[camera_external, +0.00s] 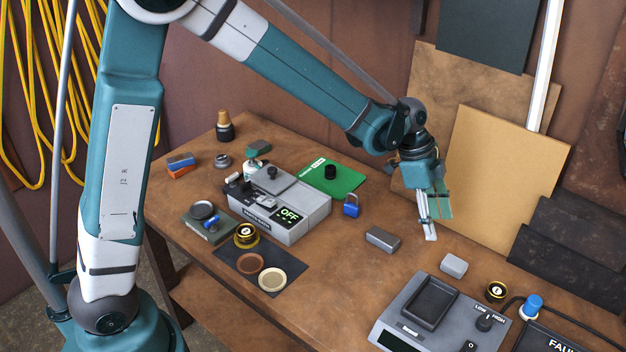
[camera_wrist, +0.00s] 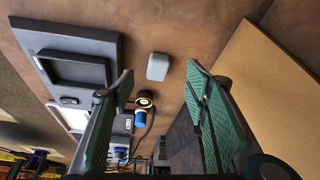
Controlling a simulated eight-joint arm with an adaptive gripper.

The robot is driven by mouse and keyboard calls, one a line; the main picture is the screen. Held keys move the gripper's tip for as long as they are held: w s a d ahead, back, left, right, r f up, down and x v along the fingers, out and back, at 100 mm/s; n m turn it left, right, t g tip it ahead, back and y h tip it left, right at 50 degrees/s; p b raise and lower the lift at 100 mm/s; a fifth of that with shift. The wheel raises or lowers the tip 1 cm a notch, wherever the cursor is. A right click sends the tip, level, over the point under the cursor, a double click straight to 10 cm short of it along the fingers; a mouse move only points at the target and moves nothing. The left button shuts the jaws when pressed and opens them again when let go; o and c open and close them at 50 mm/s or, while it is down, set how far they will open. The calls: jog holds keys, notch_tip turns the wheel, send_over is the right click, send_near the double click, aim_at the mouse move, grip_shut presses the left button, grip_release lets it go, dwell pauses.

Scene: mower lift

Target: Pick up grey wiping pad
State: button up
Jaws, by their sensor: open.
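A small light grey rounded pad (camera_external: 453,266) lies on the wooden bench behind the grey scale-like device. It also shows in the wrist view (camera_wrist: 158,66), ahead of my fingers and in line with the gap between them. A darker grey block (camera_external: 383,239) lies to its left; I cannot tell for certain which of the two is the wiping pad. My gripper (camera_external: 430,228) is open and empty, above the bench, up and left of the light pad and up and right of the darker block. It touches neither.
The scale-like device (camera_external: 402,320) stands close in front of the light pad. A yellow-black round item (camera_external: 496,291) and a blue-topped item (camera_external: 532,305) are to its right. A tan board (camera_external: 500,180) leans behind my gripper. A blue padlock (camera_external: 351,205) stands left of the darker block.

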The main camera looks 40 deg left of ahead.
jog(key=m+g+p, duration=0.1)
jog(key=m+p, duration=0.1)
send_near(457, 263)
jog(key=shift+w+d+f, duration=0.1)
jog(key=shift+d+f, duration=0.1)
jog(key=shift+f, duration=0.5)
jog(key=shift+x, duration=1.3)
jog(key=shift+f, duration=0.1)
jog(key=shift+b+x, duration=0.4)
jog(key=shift+x, duration=2.1)
jog(key=shift+d, duration=0.1)
jog(key=c, duration=0.9)
